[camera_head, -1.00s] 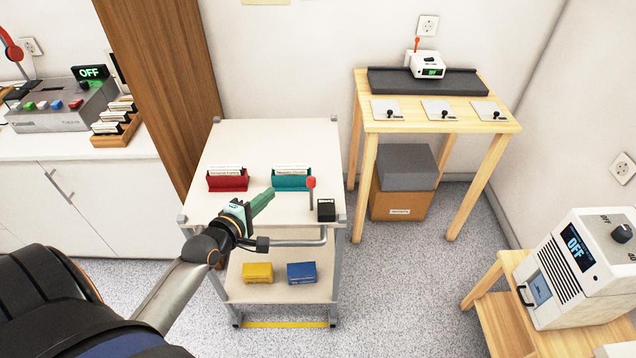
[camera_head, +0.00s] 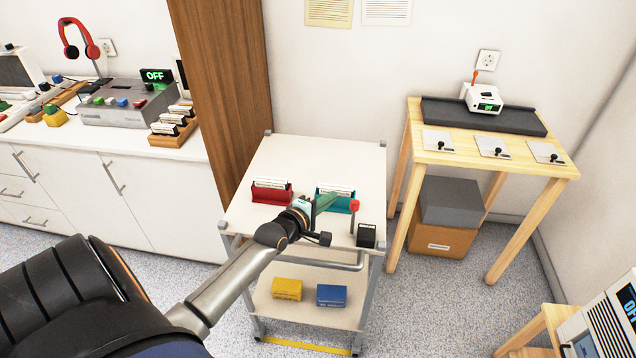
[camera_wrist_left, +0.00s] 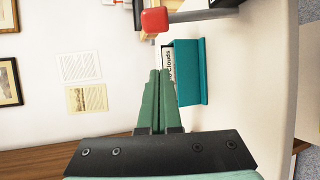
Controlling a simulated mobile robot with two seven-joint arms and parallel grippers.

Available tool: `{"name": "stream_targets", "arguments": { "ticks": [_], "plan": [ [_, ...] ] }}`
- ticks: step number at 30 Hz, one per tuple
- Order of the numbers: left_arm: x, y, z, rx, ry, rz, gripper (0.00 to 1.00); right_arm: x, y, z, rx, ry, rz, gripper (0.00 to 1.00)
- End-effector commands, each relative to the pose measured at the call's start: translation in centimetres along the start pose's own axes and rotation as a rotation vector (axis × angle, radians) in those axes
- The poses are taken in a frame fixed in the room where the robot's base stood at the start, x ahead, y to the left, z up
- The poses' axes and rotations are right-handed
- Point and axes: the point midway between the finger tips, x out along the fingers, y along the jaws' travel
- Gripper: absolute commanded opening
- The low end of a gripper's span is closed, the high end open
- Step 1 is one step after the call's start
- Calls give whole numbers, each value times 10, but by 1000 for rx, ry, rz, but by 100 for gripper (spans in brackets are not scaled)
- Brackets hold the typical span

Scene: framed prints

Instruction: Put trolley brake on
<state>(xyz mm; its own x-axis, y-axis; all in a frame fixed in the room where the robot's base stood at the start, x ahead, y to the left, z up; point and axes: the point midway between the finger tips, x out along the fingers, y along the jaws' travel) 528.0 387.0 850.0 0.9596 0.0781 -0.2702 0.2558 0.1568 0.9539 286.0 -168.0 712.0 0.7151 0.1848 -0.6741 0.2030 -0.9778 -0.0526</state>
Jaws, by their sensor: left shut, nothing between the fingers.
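The trolley (camera_head: 300,155) stands in the middle of the head view. A lever with a red knob (camera_head: 354,206) stands upright at its front right. A small black labelled box (camera_head: 367,236) is beside the lever; I cannot read its label. My left gripper (camera_head: 332,199) is shut and empty, above the trolley top and just left of the red knob, apart from it as far as I can tell. In the left wrist view the green fingers (camera_wrist_left: 159,80) are together, with the red knob (camera_wrist_left: 154,20) beyond their tips. My right gripper is not in view.
A red card holder (camera_head: 270,195) and a teal card holder (camera_head: 345,203) with cards stand on the trolley top; the teal one is close behind my fingers. Yellow (camera_head: 287,289) and blue (camera_head: 331,296) boxes sit on the lower shelf. A wooden table (camera_head: 480,150) stands to the right.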

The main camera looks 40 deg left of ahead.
Motion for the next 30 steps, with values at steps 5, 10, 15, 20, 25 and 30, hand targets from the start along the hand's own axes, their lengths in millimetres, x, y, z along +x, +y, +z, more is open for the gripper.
{"name": "stream_targets", "arguments": {
  "ticks": [5, 10, 15, 20, 25, 30],
  "plan": [
    [10, 2, 16, -6, -2, -2, 0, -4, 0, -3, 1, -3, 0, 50],
    [4, 1, 32, -2, -1, -1, 0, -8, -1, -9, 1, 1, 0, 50],
    [1, 0, 38, -1, 0, -1, 0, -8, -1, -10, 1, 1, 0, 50],
    [1, -1, 38, -1, 0, -2, 0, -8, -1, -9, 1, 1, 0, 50],
    [1, -1, 38, 0, 0, 0, 0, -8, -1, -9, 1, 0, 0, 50],
    [0, -3, 39, 10, 0, 20, 0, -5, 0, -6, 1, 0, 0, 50]
  ]
}}
